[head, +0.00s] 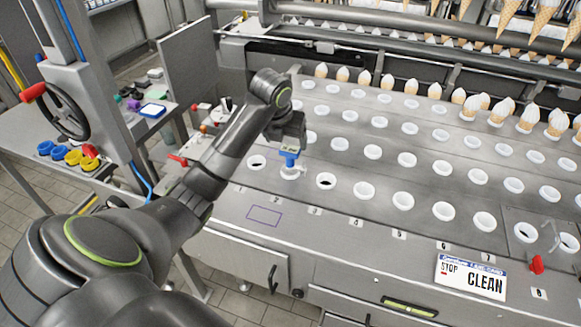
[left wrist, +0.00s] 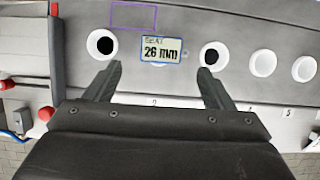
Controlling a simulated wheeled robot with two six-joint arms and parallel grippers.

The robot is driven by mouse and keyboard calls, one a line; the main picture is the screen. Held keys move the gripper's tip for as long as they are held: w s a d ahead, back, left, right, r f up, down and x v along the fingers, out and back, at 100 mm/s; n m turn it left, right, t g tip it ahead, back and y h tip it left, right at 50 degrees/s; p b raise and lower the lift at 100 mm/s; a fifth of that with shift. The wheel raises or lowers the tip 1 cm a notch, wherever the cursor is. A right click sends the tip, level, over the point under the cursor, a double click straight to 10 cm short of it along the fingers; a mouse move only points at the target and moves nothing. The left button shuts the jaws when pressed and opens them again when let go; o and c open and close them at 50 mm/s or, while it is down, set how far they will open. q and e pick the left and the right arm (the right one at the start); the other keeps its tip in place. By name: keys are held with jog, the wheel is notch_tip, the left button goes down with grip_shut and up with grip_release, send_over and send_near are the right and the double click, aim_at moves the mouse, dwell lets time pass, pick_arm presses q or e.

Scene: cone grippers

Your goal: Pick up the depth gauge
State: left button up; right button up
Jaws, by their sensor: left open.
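The depth gauge (head: 289,161) is a small blue piece standing at a hole in the front row of the metal deck. In the left wrist view its display plate (left wrist: 161,49) reads "SEAT 26 mm". My left gripper (head: 290,149) is right above the gauge in the head view and hides its top. In the left wrist view my left gripper (left wrist: 161,70) is open, its fingers apart on either side of the plate. I cannot tell whether a finger touches it. My right gripper is not in view.
Dark open holes (head: 326,181) flank the gauge. White cups (head: 364,190) fill most other holes. A "STOP CLEAN" sign (head: 471,277) lies at the front right. Ice cream cones (head: 503,110) stand behind. A side table (head: 60,183) with coloured parts is at left.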

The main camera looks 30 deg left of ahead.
aim_at(290, 149)
pick_arm(q)
jog(key=x, duration=0.3)
jog(key=shift+w+f+p, duration=0.2)
jog(key=shift+f+p, duration=0.1)
jog(key=shift+f, duration=0.05)
jog(key=p+x, duration=0.1)
jog(key=x, duration=0.3)
jog(key=shift+w+a+p, duration=0.1)
jog(key=shift+w+p, duration=0.25)
jog(key=shift+w, duration=0.05)
jog(key=shift+w+f, duration=0.15)
jog(key=shift+f, duration=0.3)
jog(key=c, duration=1.3)
notch_tip(290, 149, up, 9)
jog(key=shift+a+r+b, duration=0.1)
jog(key=shift+b, duration=1.1)
jog(key=shift+r, duration=0.5)
